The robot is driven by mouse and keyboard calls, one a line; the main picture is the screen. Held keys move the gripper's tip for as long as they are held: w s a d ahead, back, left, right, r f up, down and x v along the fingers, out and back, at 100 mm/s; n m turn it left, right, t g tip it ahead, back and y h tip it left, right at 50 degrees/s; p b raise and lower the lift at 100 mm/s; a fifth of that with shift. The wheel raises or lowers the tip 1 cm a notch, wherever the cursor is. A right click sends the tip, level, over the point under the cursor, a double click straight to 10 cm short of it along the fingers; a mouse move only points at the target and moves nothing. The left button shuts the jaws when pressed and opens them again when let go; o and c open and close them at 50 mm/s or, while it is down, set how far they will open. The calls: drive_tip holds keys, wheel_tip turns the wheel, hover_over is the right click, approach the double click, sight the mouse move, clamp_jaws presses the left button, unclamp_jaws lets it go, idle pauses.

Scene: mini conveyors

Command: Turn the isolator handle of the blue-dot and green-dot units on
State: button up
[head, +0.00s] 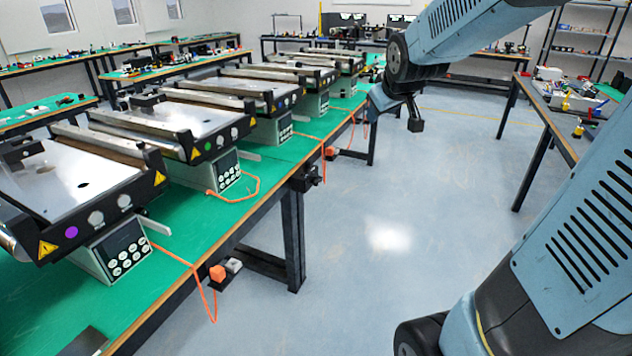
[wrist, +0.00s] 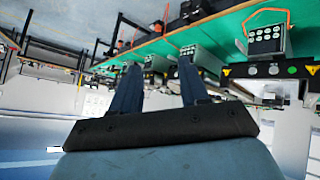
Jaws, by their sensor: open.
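A conveyor unit with a green dot (head: 208,146) on its dark end plate stands second from the front on the green bench. Its end also shows in the upside-down wrist view (wrist: 291,69). Round grey knobs sit beside the dot, and a pale flat bar (head: 243,153) sticks out near its control box; I cannot tell which part is the isolator handle. I cannot make out a blue dot; the farther units' dots are too small to tell. My gripper (head: 415,118) is out over the aisle, apart from all units. Its two dark fingers (wrist: 160,62) are spread and empty.
The nearest conveyor has a purple dot (head: 71,232). Several more stand in a row on the green bench (head: 205,240). Orange cables (head: 188,265) hang over its front edge. A side bench (head: 560,118) with loose parts stands at right. The floor aisle (head: 400,200) is clear.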

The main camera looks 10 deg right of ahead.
drive_tip(key=w+d+f+n+t, duration=0.25)
drive_tip(key=w+f, duration=0.25)
drive_tip(key=w, duration=0.4)
drive_tip(key=w+d+f+n+t+y, duration=0.1)
drive_tip(key=w+f+n, duration=0.35)
drive_tip(key=w, duration=0.45)
drive_tip(key=w+d+f+n+t, duration=0.1)
drive_tip(key=w+f+n+t, duration=0.1)
drive_tip(key=w+f, duration=0.55)
drive_tip(key=n+y, duration=1)
drive_tip(key=n, duration=0.2)
approach(320, 182)
drive_tip(key=x, duration=1)
drive_tip(key=shift+s+d, duration=0.1)
clamp_jaws()
drive_tip(key=shift+f, duration=0.1)
